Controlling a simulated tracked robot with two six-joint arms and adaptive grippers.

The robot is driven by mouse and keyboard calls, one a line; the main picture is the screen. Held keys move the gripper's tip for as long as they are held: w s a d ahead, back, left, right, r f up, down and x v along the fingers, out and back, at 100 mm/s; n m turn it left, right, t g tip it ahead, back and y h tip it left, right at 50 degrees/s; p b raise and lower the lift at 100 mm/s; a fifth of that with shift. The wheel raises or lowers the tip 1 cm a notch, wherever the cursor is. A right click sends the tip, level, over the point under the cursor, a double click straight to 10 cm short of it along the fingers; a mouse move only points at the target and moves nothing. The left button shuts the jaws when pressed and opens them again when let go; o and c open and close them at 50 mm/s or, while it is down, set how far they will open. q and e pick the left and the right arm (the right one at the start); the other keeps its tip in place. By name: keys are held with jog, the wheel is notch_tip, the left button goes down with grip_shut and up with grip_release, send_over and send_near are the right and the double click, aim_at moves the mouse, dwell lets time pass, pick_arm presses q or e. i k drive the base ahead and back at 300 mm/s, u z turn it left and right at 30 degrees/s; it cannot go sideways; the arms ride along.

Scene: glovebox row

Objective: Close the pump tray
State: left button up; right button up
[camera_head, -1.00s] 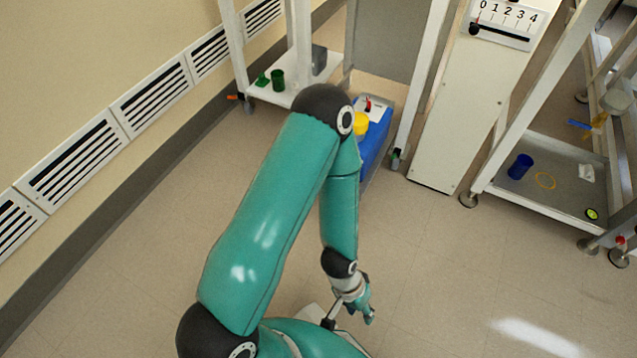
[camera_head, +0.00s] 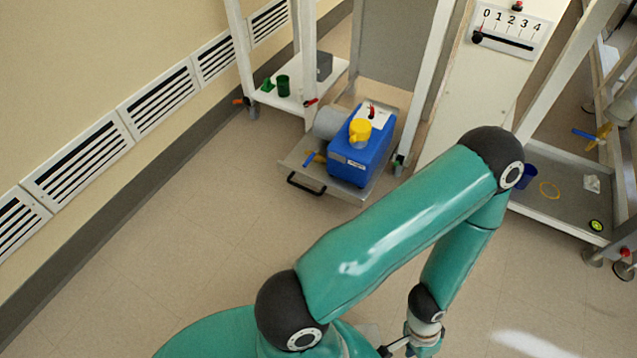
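The pump tray (camera_head: 335,193) is a grey tray low between the white frame posts, and it sticks out toward the front. Its black handle (camera_head: 305,185) is on the front left edge. A blue pump (camera_head: 350,168) with a yellow cap (camera_head: 360,131) stands on it. A grey cylinder (camera_head: 328,122) lies behind the pump's left side. My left gripper (camera_head: 397,348) hangs at the bottom edge, partly cut off, well in front of the tray and apart from it; its fingers are too hidden to read. My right gripper is not in view.
A white shelf (camera_head: 270,95) with green items stands left of the tray. A panel with a numbered slider (camera_head: 510,30) is to the right. A lower grey shelf (camera_head: 560,205) holds small items at the far right. The floor in front of the tray is clear.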

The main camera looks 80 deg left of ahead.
aim_at(349, 174)
jog(key=u, duration=0.2)
jog(key=k, duration=1.05)
jog(key=u, duration=1.1)
jog(key=i, duration=1)
jog(key=z, duration=0.05)
